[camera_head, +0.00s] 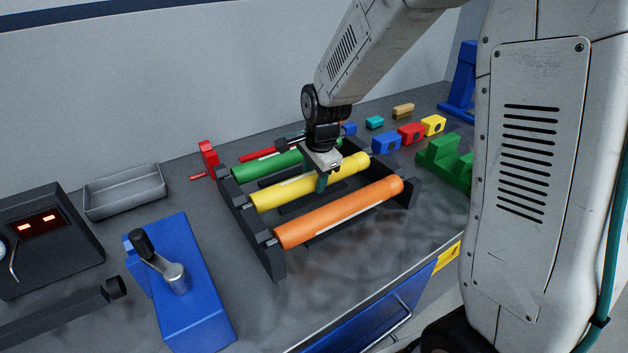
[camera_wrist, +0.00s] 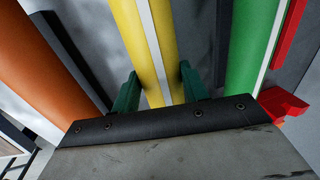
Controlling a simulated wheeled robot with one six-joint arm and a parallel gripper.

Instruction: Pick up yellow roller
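The yellow roller (camera_head: 290,191) lies in the middle of a dark rack (camera_head: 263,246), between a green roller (camera_head: 255,167) and an orange roller (camera_head: 343,211). It carries a pale lengthwise stripe. My gripper (camera_head: 322,174) is over the yellow roller, pointing down. In the wrist view the yellow roller (camera_wrist: 158,45) runs between the two dark green fingers of my gripper (camera_wrist: 160,92), one on each side. The fingers are very close to its sides; whether they press on it cannot be told. The roller appears to rest in the rack.
A blue block with a crank (camera_head: 185,290) and a grey tray (camera_head: 125,191) are at the left. Small coloured blocks, including a red one (camera_head: 411,133), and a green notched block (camera_head: 443,160) are at the right. Bare worktop shows in front of the rack.

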